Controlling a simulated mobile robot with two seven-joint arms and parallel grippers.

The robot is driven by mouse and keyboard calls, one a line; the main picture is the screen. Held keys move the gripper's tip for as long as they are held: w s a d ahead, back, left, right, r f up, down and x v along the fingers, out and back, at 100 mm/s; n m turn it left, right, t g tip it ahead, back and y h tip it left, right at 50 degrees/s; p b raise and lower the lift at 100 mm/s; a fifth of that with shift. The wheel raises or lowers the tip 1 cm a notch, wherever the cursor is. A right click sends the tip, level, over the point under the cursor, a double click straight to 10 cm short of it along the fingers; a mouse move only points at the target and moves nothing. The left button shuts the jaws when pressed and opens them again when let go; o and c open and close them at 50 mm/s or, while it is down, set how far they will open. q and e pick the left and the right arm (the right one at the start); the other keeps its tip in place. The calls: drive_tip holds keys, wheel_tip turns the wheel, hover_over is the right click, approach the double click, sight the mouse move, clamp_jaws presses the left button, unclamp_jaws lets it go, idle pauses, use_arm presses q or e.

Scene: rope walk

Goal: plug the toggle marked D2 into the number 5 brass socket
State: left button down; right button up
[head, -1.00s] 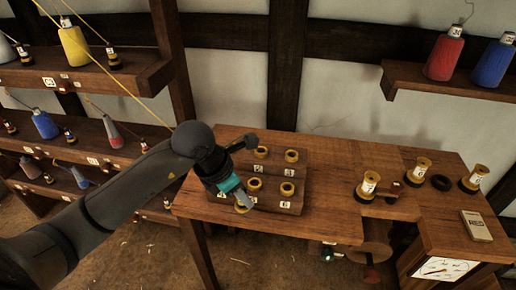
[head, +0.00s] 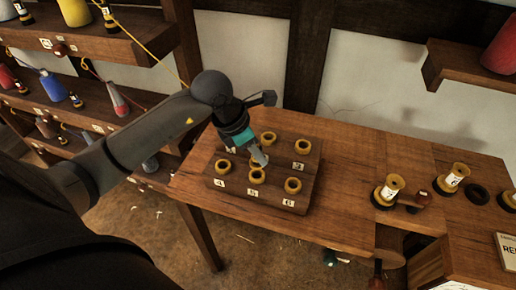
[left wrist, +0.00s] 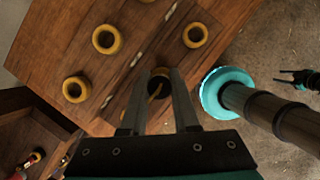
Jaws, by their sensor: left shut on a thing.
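A dark wooden block (head: 312,198) on the table carries several brass sockets with number tags. The number 5 brass socket (head: 257,177) is in the middle of the front row. My left gripper (head: 262,160) is just above and behind it in the head view, pointing down and shut on a small piece. In the left wrist view a dark piece (left wrist: 157,88) shows between the fingertips, with a yellow ring around or behind it. I cannot tell whether it is inside the socket. Its marking is not readable, so I cannot confirm D2.
The number 4 socket (head: 223,166) and number 6 socket (head: 293,185) flank it closely. Labelled spools (head: 389,188) and a dark ring (head: 478,194) are at the right of the table (head: 345,160). A yellow cord (head: 150,52) runs from the left shelves behind my arm.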

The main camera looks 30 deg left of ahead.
sight(257, 164)
use_arm(q)
wheel_tip(257, 164, down, 2)
drive_tip(key=shift+f+b, duration=0.15)
drive_tip(key=shift+b, duration=0.5)
drive_tip(key=shift+f, duration=0.45)
use_arm(e)
drive_tip(key=shift+w+a+f, duration=0.1)
drive_tip(key=shift+w+f, duration=0.25)
drive_tip(key=shift+f, duration=0.25)
drive_tip(key=shift+w+f, duration=0.35)
drive_tip(key=shift+f, duration=0.2)
use_arm(q)
drive_tip(key=shift+b, duration=0.45)
use_arm(e)
drive_tip(key=shift+s+f, duration=0.1)
drive_tip(key=shift+f, duration=0.1)
use_arm(q)
drive_tip(key=shift+f+b, duration=0.5)
drive_tip(key=shift+f, duration=0.05)
use_arm(e)
drive_tip(key=shift+f, duration=0.5)
use_arm(q)
drive_tip(key=c, duration=0.9)
unclamp_jaws()
drive_tip(key=shift+c, duration=0.2)
drive_tip(key=shift+r, duration=0.15)
use_arm(e)
drive_tip(key=shift+r, duration=0.1)
